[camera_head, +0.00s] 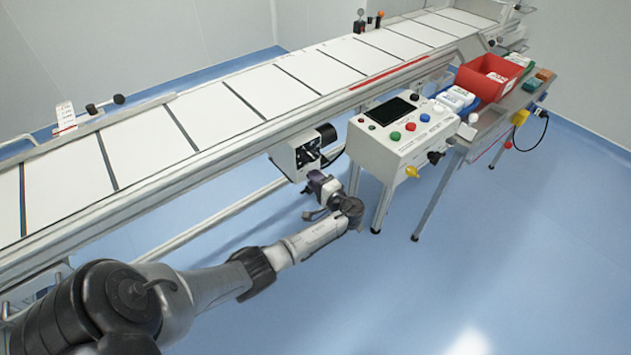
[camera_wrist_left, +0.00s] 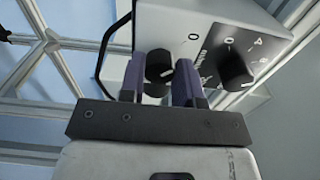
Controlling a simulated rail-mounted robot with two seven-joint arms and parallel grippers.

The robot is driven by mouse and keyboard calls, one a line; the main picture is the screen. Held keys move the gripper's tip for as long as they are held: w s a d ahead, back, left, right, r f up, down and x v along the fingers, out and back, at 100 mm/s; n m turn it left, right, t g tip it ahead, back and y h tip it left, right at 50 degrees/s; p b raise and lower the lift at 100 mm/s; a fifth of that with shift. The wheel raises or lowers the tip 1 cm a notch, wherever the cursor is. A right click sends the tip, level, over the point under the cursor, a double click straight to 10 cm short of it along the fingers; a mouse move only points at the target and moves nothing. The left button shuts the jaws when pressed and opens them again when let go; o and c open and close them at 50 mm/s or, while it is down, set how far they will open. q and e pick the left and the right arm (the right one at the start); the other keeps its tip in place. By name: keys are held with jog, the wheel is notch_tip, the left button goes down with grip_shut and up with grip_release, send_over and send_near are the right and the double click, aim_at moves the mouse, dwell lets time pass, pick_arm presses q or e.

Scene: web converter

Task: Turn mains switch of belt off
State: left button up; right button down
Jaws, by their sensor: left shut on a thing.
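The belt's control box (camera_head: 283,157), white with a black front face, hangs under the conveyor's near side. In the left wrist view the box (camera_wrist_left: 205,17) carries two round black knobs. My left gripper (camera_head: 317,178) reaches it from below. In the left wrist view its purple fingers (camera_wrist_left: 171,75) are shut on the nearer black knob (camera_wrist_left: 159,68), one finger on each side. An "O" mark shows above this knob; the lettering beside it is hard to read. The other knob (camera_wrist_left: 236,70) stands free to the right. My right gripper is in neither view.
The conveyor belt (camera_head: 265,92) runs diagonally behind the box. A white control panel (camera_head: 403,135) with coloured buttons stands to the right, close to my gripper. A table with a red bin (camera_head: 489,78) stands further right. The blue floor in front is clear.

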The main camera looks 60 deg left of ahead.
pick_arm(q)
jog(key=shift+n, duration=0.3)
jog(key=o, duration=0.9)
jog(key=shift+d, duration=0.1)
jog(key=d+p, duration=0.1)
jog(key=d, duration=0.3)
jog(key=w+d+p, duration=0.1)
jog(key=d, duration=0.4)
jog(key=w+d+p, duration=0.1)
jog(key=d, duration=0.3)
jog(key=shift+d, duration=0.3)
